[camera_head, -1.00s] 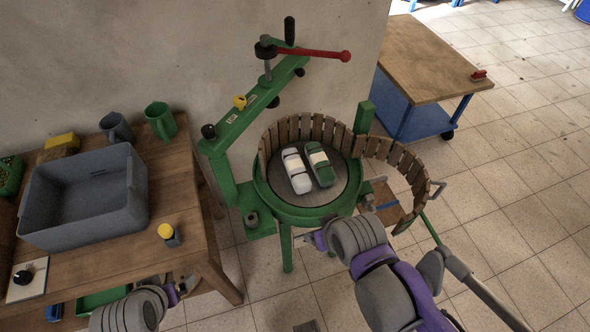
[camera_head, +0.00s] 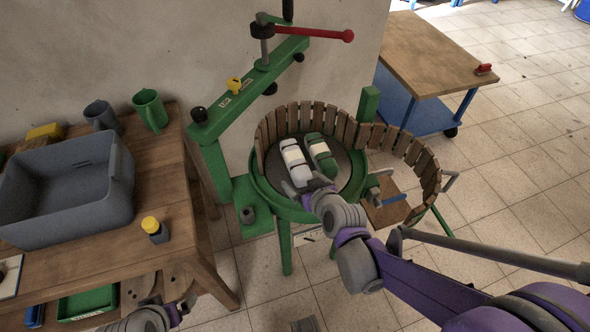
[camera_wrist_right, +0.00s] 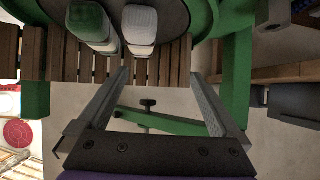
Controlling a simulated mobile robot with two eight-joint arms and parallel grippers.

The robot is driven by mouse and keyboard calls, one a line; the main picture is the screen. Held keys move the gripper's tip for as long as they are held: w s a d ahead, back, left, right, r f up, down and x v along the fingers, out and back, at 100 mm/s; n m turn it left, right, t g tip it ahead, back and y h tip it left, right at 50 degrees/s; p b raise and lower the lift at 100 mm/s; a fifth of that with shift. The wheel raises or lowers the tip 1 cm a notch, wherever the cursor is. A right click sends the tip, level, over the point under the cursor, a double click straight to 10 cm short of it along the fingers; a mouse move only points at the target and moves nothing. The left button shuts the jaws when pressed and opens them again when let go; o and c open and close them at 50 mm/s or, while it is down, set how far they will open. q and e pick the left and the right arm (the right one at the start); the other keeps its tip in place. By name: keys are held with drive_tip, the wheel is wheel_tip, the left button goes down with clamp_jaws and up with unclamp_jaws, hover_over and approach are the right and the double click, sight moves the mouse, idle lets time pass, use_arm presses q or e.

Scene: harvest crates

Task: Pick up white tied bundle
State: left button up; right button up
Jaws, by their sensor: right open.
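The white tied bundle (camera_head: 291,157) lies on the dark round plate of the green press, inside the slatted wooden ring. A green bundle with a pale band (camera_head: 321,153) lies right beside it. My right gripper (camera_head: 303,188) is at the near end of the white bundle. In the right wrist view the right gripper (camera_wrist_right: 160,95) is open and empty, with the white bundle (camera_wrist_right: 139,25) ahead of its fingers and the green bundle (camera_wrist_right: 91,25) to the left. My left gripper (camera_head: 160,300) is low at the table's front edge; its fingers are unclear.
The slatted ring (camera_head: 300,119) stands around the plate and swings open on the right. The press arm with its red handle (camera_head: 320,33) rises behind. A grey crate (camera_head: 70,225) and a yellow-capped jar (camera_head: 155,230) stand on the wooden table at left.

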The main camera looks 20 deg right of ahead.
sight(296, 158)
drive_tip(key=shift+t+h, duration=0.4)
drive_tip(key=shift+t, duration=0.5)
drive_tip(key=w+d+f+b, duration=0.1)
drive_tip(key=w+d+f, duration=0.1)
drive_tip(key=w+f, duration=0.1)
drive_tip(key=shift+d+f+b, duration=0.2)
drive_tip(key=shift+d+b, duration=0.15)
drive_tip(key=shift+w+d+f+m, duration=0.1)
drive_tip(key=shift+w+f+m, duration=0.05)
drive_tip(key=shift+w+m, duration=0.2)
drive_tip(key=x, duration=0.3)
drive_tip(key=b+x, duration=0.1)
drive_tip(key=x, duration=0.6)
drive_tip(key=shift+w+d, duration=0.15)
drive_tip(key=shift+d, duration=0.1)
use_arm(q)
wheel_tip(296, 158, down, 4)
drive_tip(key=shift+f, duration=0.15)
drive_tip(key=shift+s, duration=0.1)
use_arm(e)
clamp_jaws()
